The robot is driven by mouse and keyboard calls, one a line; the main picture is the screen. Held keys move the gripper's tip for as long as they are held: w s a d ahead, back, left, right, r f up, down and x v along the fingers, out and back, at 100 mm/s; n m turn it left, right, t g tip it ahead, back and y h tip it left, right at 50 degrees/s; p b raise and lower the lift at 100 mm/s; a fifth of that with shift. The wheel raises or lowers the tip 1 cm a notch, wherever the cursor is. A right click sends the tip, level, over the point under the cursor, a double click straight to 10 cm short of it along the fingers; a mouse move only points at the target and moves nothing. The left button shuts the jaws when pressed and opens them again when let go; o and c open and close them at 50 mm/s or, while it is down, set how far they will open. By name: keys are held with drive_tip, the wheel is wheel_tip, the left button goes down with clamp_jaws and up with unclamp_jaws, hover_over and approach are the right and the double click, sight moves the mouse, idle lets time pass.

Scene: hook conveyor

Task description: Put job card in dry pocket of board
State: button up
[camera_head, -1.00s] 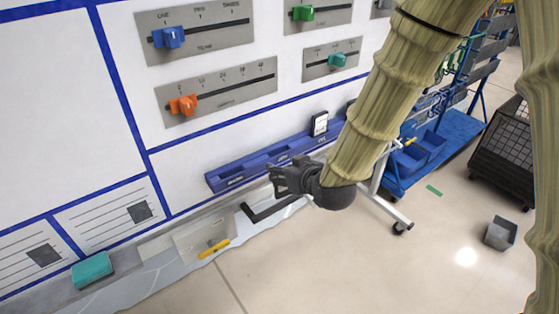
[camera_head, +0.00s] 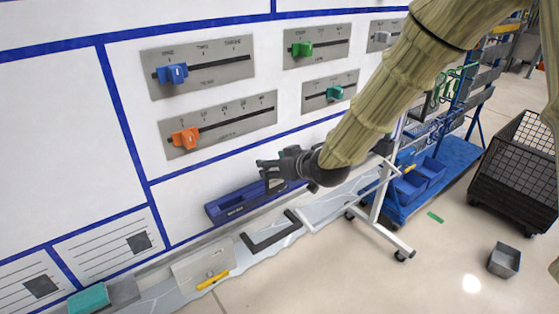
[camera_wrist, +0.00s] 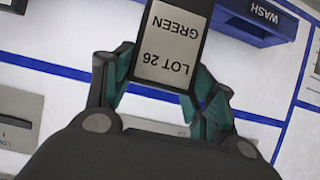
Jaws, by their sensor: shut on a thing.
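The job card (camera_wrist: 170,45) is a white label in a dark frame, reading "LOT 26 GREEN", and appears upside down in the wrist view. My gripper (camera_wrist: 163,82) is shut on it, with teal finger pads at its two sides. In the head view my gripper (camera_head: 266,177) is in front of the blue pocket rack (camera_head: 222,210) on the board (camera_head: 75,130); the card cannot be made out there. The rack also shows in the wrist view (camera_wrist: 232,24), with a "WASH" label, apart from the card. My gripper and arm hide the rack's right part; no dry label is readable.
Sliders with blue (camera_head: 172,74), orange (camera_head: 185,139) and green (camera_head: 302,49) knobs stand on the board above the rack. A ledge below holds a yellow marker (camera_head: 213,280) and a teal block (camera_head: 88,299). A blue cart (camera_head: 455,155) and a black mesh bin (camera_head: 510,165) stand right.

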drive_tip(key=w, duration=0.2)
drive_tip(key=w+p, duration=0.1)
drive_tip(key=w, duration=0.1)
drive_tip(key=w+d, duration=0.1)
drive_tip(key=w, duration=0.1)
drive_tip(key=shift+w+f+p, duration=0.25)
drive_tip(key=shift+w+p, duration=0.05)
drive_tip(key=shift+w, duration=0.05)
drive_tip(key=shift+f+p, duration=0.6)
drive_tip(key=shift+f, duration=1.25)
drive_tip(key=shift+f, duration=0.15)
drive_tip(key=o, duration=1)
drive_tip(key=shift+w, duration=0.1)
drive_tip(key=b+v, duration=0.2)
drive_tip(key=v, duration=1)
